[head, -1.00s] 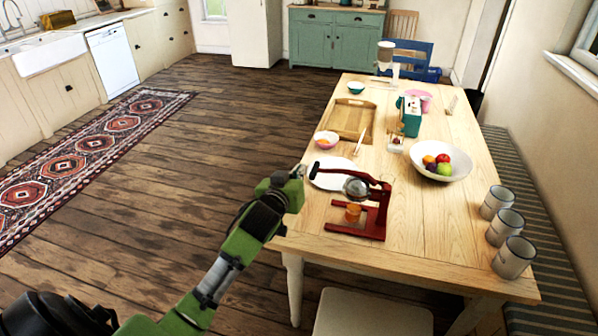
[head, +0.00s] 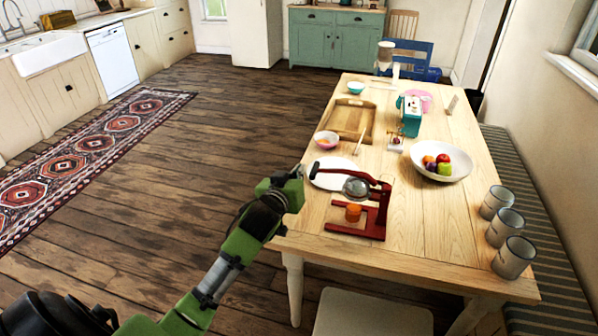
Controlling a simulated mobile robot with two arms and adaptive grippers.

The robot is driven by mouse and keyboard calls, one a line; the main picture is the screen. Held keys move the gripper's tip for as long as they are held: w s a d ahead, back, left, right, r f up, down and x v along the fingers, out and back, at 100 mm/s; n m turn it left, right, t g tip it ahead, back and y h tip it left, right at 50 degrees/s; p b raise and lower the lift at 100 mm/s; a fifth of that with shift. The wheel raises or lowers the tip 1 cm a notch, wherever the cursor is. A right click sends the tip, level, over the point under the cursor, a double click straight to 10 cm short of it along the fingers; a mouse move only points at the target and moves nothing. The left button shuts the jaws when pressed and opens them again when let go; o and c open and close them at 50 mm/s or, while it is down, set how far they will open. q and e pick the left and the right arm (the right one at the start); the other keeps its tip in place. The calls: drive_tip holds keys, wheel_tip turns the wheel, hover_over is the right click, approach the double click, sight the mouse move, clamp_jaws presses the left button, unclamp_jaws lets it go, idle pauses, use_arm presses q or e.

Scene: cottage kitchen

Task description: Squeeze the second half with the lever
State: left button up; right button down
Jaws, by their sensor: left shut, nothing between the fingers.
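A red lever juicer (head: 374,219) stands near the left front of the wooden table. Its metal press dome (head: 355,187) sits above an orange piece or orange-coloured cup (head: 353,212) on the base; I cannot tell which. The lever's black handle end (head: 316,167) points left over a white plate (head: 333,174). My left gripper (head: 298,173) is shut and empty, just left of the plate and lever end, at the table's left edge. It appears apart from the lever. My right gripper is out of view.
A bowl of fruit (head: 460,163) and several enamel mugs (head: 513,257) stand on the right side. A chair (head: 372,314) is at the front.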

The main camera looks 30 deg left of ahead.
use_arm(q)
drive_tip(key=o, duration=0.6)
drive_tip(key=shift+f, duration=0.15)
drive_tip(key=o, duration=0.4)
drive_tip(key=f+m+b, duration=0.1)
drive_tip(key=f+b, duration=0.1)
drive_tip(key=f+m+b, duration=0.1)
drive_tip(key=f+b, duration=0.1)
drive_tip(key=b, duration=0.1)
drive_tip(key=shift+s+d+f+m+t+y+b, duration=0.2)
drive_tip(key=shift+m+t+y+b, duration=0.1)
drive_tip(key=shift+y+b, duration=0.1)
drive_tip(key=m+t+b, duration=0.2)
drive_tip(key=m+b, duration=0.4)
drive_tip(key=b, duration=0.1)
approach(316, 171)
drive_tip(key=x, duration=0.3)
drive_tip(key=f+x, duration=0.1)
drive_tip(key=x, duration=0.7)
drive_tip(key=shift+w+a+f, duration=0.1)
drive_tip(key=shift+a+f, duration=0.05)
drive_tip(key=shift+a, duration=0.15)
drive_tip(key=shift+p, duration=0.3)
clamp_jaws()
